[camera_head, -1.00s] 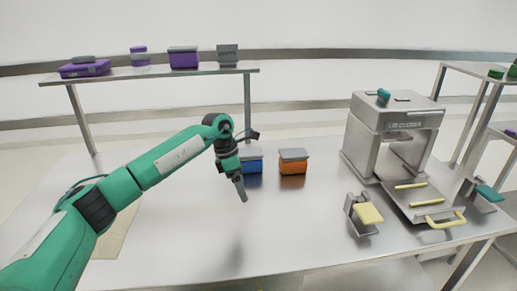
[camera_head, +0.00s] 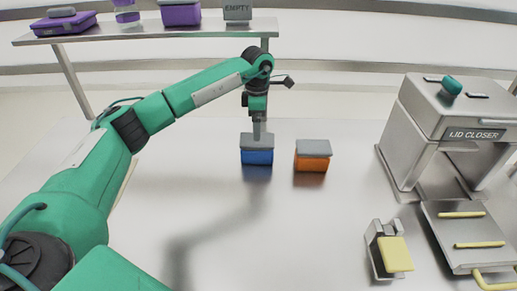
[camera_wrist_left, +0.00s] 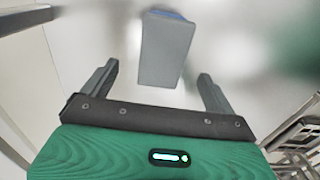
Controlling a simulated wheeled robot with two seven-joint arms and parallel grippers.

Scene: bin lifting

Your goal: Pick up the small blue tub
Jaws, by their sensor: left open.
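The small blue tub (camera_head: 257,157) stands on the table with a grey lid on top. My left gripper (camera_head: 259,138) points down just over the lid, or close behind it; I cannot tell from the head view whether it touches. In the left wrist view, the grey lid (camera_wrist_left: 165,50) lies ahead of and between the two open fingers (camera_wrist_left: 157,72), with a sliver of blue at its far end. There is a gap on both sides of the lid. My left gripper is open and empty. My right gripper is not in view.
An orange tub (camera_head: 313,162) with a grey lid stands close to the right of the blue one. A lid closer (camera_head: 465,120) and a yellow-padded stand (camera_head: 395,253) are at the right. A shelf (camera_head: 215,27) with purple containers is behind. The table front is clear.

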